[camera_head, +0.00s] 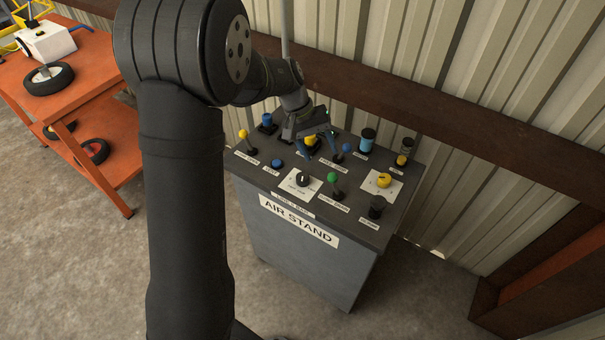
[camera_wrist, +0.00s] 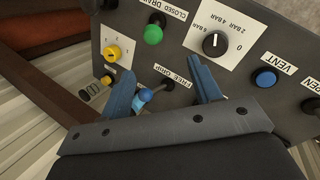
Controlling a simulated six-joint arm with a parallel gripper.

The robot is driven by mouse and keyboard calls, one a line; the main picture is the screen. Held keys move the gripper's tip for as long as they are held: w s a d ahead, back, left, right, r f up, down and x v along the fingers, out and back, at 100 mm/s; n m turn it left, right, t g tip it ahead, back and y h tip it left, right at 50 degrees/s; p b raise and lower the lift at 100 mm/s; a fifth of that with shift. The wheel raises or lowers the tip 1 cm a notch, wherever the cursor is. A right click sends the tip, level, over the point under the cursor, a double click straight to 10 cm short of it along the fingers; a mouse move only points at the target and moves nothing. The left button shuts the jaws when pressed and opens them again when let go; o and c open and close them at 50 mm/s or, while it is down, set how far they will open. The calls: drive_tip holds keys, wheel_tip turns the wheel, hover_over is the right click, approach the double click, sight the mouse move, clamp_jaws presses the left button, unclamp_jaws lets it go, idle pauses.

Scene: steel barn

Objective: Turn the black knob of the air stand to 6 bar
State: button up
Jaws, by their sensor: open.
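The black knob (camera_head: 303,180) sits on a white scale plate at the front middle of the air stand (camera_head: 370,245). In the wrist view the black knob (camera_wrist: 215,43) has a white pointer mark, and its plate reads 0, 2 BAR, 4 BAR and 6 BAR. The pointer's exact setting is too small to read surely. My gripper (camera_head: 319,152) is over the back part of the panel, behind the knob. In the wrist view my gripper (camera_wrist: 163,80) has its blue fingers apart, with nothing held between them. The knob lies beyond the right fingertip, apart from it.
A blue-ball lever (camera_wrist: 145,96) shows between the fingers. A green lever (camera_head: 332,179) stands right of the knob, a blue button (camera_head: 277,164) left. A yellow knob (camera_head: 384,180) is farther right. An orange cart (camera_head: 75,75) stands left; a corrugated wall (camera_head: 450,60) rises behind.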

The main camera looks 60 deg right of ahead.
sight(303, 176)
drive_tip(key=w+a+r+m+t, duration=0.25)
drive_tip(key=r+m+t, duration=0.3)
drive_tip(key=m, duration=0.55)
drive_tip(key=shift+y, duration=0.4)
drive_tip(key=f, duration=1.6)
drive_tip(key=shift+w+d+f, duration=0.15)
drive_tip(key=shift+w+f, duration=0.05)
drive_tip(key=shift+w, duration=0.2)
drive_tip(key=c, duration=1)
